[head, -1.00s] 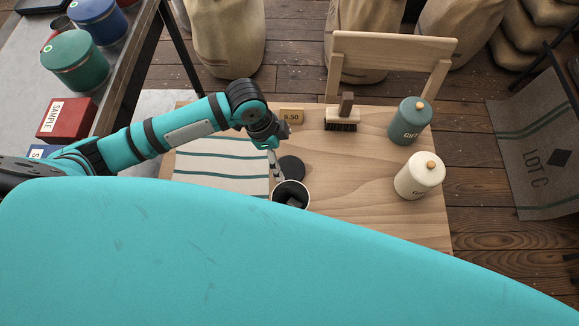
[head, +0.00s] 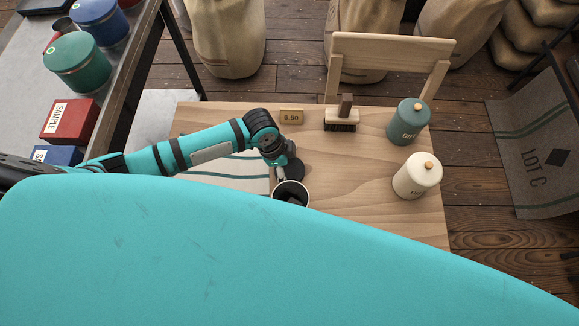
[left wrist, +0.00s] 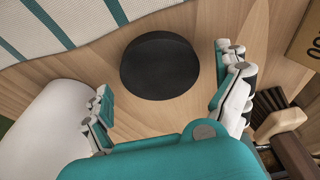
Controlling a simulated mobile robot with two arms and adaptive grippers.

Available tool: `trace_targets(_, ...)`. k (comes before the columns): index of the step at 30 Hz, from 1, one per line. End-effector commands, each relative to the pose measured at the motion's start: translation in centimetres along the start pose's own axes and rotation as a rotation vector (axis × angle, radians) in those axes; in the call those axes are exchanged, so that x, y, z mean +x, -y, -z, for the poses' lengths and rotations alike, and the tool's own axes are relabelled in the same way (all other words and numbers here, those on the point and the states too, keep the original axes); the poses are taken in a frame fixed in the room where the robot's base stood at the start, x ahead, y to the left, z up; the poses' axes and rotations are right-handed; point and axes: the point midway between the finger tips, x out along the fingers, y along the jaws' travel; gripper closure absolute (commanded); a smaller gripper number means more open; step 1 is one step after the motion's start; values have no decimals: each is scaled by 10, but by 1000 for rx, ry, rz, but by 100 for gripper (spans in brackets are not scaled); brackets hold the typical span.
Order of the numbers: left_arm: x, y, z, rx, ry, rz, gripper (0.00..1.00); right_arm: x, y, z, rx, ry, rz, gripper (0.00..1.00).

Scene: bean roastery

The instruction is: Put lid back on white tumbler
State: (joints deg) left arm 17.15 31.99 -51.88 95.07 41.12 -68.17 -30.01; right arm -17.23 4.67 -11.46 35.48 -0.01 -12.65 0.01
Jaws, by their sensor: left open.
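The white tumbler (head: 306,188) stands upright and open-topped on the wooden table, its inside dark; its lower part is hidden behind my turquoise body. In the left wrist view its white side (left wrist: 42,130) fills the lower left. The black round lid (head: 297,168) lies flat on the table just behind the tumbler, partly covered by my gripper in the head view. My left gripper (head: 281,172) is open above the lid. In the left wrist view the lid (left wrist: 160,65) lies ahead of the open fingers (left wrist: 165,82), untouched. My right gripper is not in view.
A striped cloth (head: 235,172) lies left of the tumbler. A green canister (head: 408,124) and a cream canister (head: 416,178) stand at the right. The table's middle is clear.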

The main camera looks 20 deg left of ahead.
Motion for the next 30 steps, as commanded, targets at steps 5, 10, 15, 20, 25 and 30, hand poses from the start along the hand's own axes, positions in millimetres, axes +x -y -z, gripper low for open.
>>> trace_targets(5,6,0,0,1,-1,0,0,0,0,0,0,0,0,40)
trace_targets(10,5,0,0,1,0,0,0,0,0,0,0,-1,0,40)
trace_targets(15,5,0,0,1,0,0,13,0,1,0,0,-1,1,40)
trace_targets(20,5,0,0,1,0,0,34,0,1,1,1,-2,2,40)
trace_targets(25,5,0,0,1,0,0,44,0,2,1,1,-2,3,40)
trace_targets(30,2,0,1,1,-1,1,44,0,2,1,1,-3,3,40)
